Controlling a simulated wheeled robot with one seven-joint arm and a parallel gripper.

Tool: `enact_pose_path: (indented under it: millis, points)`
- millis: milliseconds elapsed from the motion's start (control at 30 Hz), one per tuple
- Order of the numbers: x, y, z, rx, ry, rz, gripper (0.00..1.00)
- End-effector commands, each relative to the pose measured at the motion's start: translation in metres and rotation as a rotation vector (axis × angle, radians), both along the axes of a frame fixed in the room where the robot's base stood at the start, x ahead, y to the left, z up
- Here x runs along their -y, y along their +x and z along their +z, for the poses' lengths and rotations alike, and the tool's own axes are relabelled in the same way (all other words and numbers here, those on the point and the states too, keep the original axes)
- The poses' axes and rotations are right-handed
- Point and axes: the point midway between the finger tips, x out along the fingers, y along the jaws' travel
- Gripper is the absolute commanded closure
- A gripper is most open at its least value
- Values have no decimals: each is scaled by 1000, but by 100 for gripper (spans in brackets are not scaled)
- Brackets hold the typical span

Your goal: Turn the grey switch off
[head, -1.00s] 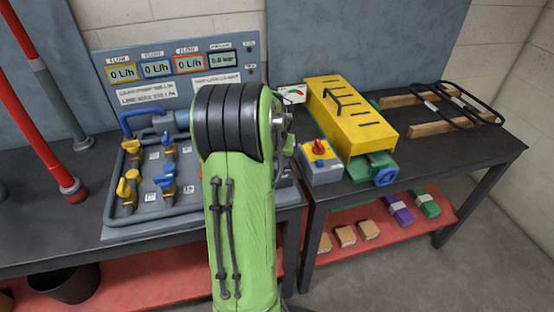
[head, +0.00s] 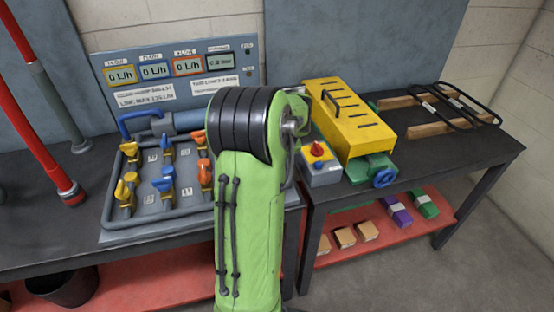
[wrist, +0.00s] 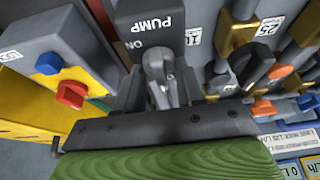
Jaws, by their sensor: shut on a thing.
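In the wrist view a grey switch lever (wrist: 157,68) stands on a dark panel marked PUMP (wrist: 151,24), with the word ON beside it. My gripper (wrist: 160,90) is shut on this lever, with a dark finger on each side of it. In the head view my green arm covers the switch and my gripper, so neither shows there.
Right of my arm stands a grey box (head: 322,175) with a red knob on a yellow plate, close to a yellow slotted cover (head: 345,115). Left is a pipe board with several yellow, blue and orange valves (head: 205,172). A display panel (head: 170,75) stands behind.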

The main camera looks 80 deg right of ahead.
Motion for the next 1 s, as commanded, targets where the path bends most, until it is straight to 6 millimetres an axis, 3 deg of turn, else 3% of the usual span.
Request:
enact_pose_path:
  millis: [300,333,467,767,867,1000]
  points:
    - [0,0,0,-1,1,1,92]
    - [0,0,0,-1,1,1,59]
    - [0,0,0,-1,1,0,39]
    - [-1,0,2,0,0,0,38]
    - [-4,-3,15,0,-2,0,38]
    - [-16,-10,52,1,-4,0,38]
